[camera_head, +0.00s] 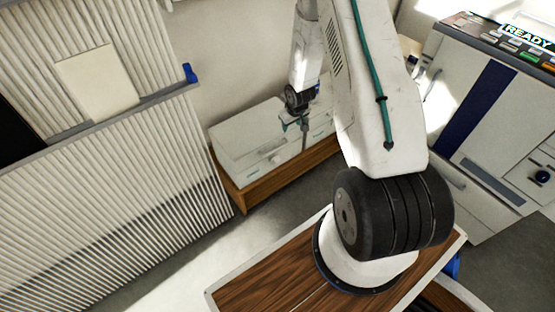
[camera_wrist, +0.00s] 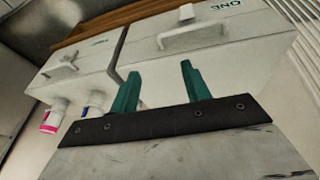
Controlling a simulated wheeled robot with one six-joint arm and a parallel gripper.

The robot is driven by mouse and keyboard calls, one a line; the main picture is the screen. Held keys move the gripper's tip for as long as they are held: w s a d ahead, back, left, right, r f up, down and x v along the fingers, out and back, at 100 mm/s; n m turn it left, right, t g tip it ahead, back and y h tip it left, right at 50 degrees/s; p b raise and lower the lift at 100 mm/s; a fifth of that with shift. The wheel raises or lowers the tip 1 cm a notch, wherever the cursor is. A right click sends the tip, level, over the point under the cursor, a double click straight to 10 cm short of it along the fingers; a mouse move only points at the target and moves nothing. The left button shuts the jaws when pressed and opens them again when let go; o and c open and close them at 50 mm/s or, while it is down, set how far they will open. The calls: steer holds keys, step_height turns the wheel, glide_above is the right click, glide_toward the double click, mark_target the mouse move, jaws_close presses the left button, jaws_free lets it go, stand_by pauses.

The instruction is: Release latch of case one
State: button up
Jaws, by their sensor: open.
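Case one (camera_wrist: 240,50) is a pale box marked "ONE", upside down in the wrist view. A pale handle (camera_wrist: 192,36) stands out from its front. A small pale tab, probably the latch (camera_wrist: 186,12), sits at its edge above the handle in that picture. Case one also shows in the head view (camera_head: 242,138), at the left on a wooden bench. My gripper (camera_wrist: 160,69) is open, its two teal fingers apart and empty, pointing at the case front below the handle in the picture. In the head view my gripper (camera_head: 294,125) is by the cases; contact cannot be told.
A second pale case (camera_wrist: 85,72) with its own handle stands beside case one. Containers with pink (camera_wrist: 49,122) and blue (camera_wrist: 95,108) parts show near it. The wooden bench (camera_head: 285,170) bears the cases. A ribbed panel (camera_head: 110,180) stands left; open floor lies in front.

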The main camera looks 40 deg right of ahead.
steer(key=s+f+t, duration=0.1)
steer(key=s+f, duration=0.3)
steer(key=f, duration=1.3)
steer(key=t+y, duration=0.2)
steer(key=t, duration=1.2)
glide_toward(278, 160)
steer(key=w, duration=0.3)
steer(key=shift+n, duration=0.4)
steer(key=w, duration=0.7)
steer(key=shift+w+a+r, duration=0.15)
steer(key=shift+w+r, duration=0.05)
steer(key=shift+w, duration=0.2)
steer(key=c, duration=0.8)
